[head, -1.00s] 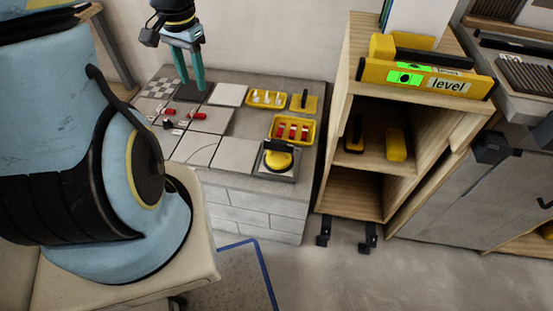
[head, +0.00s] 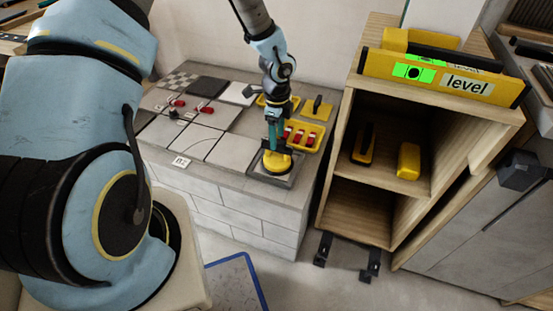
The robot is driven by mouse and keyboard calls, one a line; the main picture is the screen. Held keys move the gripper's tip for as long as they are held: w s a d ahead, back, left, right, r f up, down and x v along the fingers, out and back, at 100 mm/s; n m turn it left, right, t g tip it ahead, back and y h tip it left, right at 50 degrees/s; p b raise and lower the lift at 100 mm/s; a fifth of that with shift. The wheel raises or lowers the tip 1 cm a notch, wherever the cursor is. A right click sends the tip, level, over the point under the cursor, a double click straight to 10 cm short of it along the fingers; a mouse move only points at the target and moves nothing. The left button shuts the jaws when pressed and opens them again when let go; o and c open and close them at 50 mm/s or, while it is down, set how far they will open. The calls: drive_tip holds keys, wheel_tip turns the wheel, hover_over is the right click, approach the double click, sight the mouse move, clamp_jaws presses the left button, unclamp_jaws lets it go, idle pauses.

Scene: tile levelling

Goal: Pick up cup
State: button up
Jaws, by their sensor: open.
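The cup appears to be the yellow suction cup (head: 270,162), a round yellow body on a dark base. It sits on a grey square tile (head: 292,178) at the right front corner of the tiled worktop. My gripper (head: 274,146) points down right over the cup, with its teal fingers at the cup's top. The fingers are open. They hide part of the cup's upper side, and I cannot tell whether they touch it.
A yellow tray (head: 315,142) with red and white pieces stands close behind the gripper. A yellow float (head: 317,109) lies farther back. A wooden shelf (head: 345,210) with a yellow level (head: 440,77) on top stands to the right. Floor tiles (head: 198,140) cover the worktop's left part.

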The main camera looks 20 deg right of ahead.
sight(277, 150)
drive_tip(key=shift+s+f, duration=0.1)
drive_tip(key=shift+f, duration=2.9)
drive_tip(key=shift+c, duration=0.4)
clamp_jaws()
